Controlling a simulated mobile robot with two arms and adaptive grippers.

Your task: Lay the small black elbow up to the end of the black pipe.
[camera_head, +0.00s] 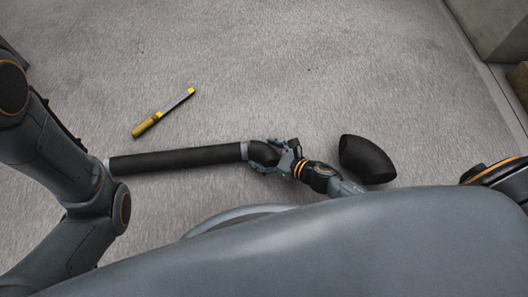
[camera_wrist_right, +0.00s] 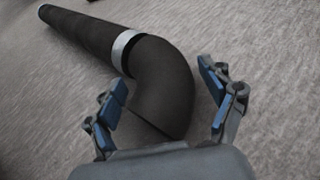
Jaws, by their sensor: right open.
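The long black pipe (camera_head: 180,159) lies on the floor in the head view, with a pale ring at its right end. The small black elbow (camera_head: 263,152) lies against that ringed end with no gap that I can see. In the wrist view, the elbow (camera_wrist_right: 167,85) curves from the ring of the pipe (camera_wrist_right: 85,32) down toward my gripper. My right gripper (camera_head: 273,155) is open, with its fingers apart on either side of the elbow's free end. In the wrist view, the gripper (camera_wrist_right: 163,97) shows floor between the right finger and the elbow. My left gripper is not visible.
A larger black elbow (camera_head: 365,159) lies on the floor right of my right gripper. A yellow-handled tool (camera_head: 160,114) lies above the pipe. A concrete block (camera_head: 490,25) stands at the top right. The floor above the pipe is mostly clear.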

